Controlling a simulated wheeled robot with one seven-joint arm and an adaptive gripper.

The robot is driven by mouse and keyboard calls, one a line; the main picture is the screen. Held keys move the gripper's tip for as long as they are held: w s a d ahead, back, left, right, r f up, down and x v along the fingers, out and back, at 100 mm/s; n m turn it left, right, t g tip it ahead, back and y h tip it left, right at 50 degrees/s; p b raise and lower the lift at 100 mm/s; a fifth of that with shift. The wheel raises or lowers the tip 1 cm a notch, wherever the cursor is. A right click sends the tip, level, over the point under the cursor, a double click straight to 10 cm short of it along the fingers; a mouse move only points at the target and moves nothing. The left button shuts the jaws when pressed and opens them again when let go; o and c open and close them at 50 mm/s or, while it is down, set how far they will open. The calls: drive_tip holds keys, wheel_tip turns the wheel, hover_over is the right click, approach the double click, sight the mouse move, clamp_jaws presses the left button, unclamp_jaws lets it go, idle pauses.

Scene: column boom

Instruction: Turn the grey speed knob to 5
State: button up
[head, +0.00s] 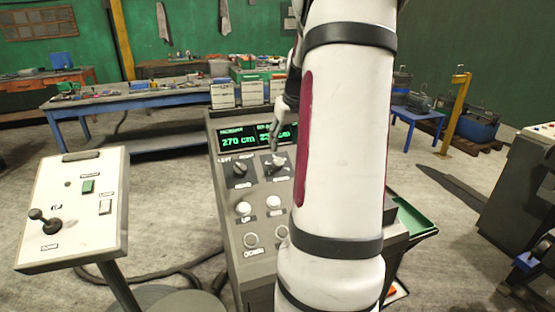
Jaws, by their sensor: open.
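The control console (228,215) stands in the middle of the head view, with a sloped panel of knobs and buttons. A grey knob (277,162) sits at the panel's upper right, partly covered by my gripper and arm. My gripper (276,143) is open and points down just above this knob; I cannot tell whether they touch. A dark knob (240,169) sits to its left. The knob's scale and pointer setting are too small to read.
A green display (238,140) reads 270 cm on its left part; its right part is partly hidden. White buttons (244,209) sit below the knobs. A separate white panel (75,205) with a joystick (42,220) stands at left. Workbenches (150,100) stand behind.

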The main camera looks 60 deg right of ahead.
sight(279, 161)
drive_tip(key=x, duration=0.9)
drive_tip(key=shift+w+f, duration=0.1)
drive_tip(key=shift+f, duration=0.1)
drive_tip(key=c, duration=1.2)
